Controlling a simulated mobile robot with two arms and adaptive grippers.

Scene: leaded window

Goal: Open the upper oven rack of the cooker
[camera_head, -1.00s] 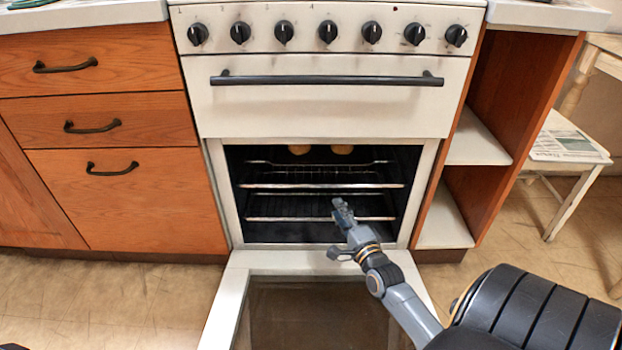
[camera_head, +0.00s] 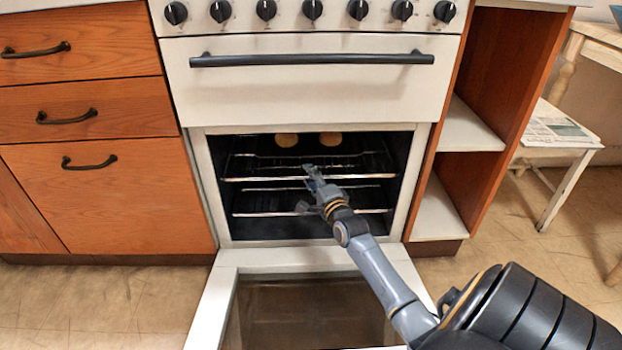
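The cooker (camera_head: 310,85) is white, with its oven door (camera_head: 215,310) folded down open. Inside the dark oven, the upper rack (camera_head: 255,179) shows as a bright front bar and thin wires. The lower rack (camera_head: 265,214) sits beneath it. Both racks appear to be inside the oven. My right gripper (camera_head: 307,191) reaches in over the open door, its fingers apart. Its upper finger overlaps the middle of the upper rack's front bar in the picture; I cannot tell whether they touch. Nothing shows held. My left gripper is out of view.
A black handle (camera_head: 310,60) crosses the panel above the oven, with a row of black knobs higher up. Wooden drawers (camera_head: 90,110) stand at left, open shelves (camera_head: 465,130) at right. A white chair (camera_head: 560,150) holds a newspaper. Two pale round shapes show deep in the oven.

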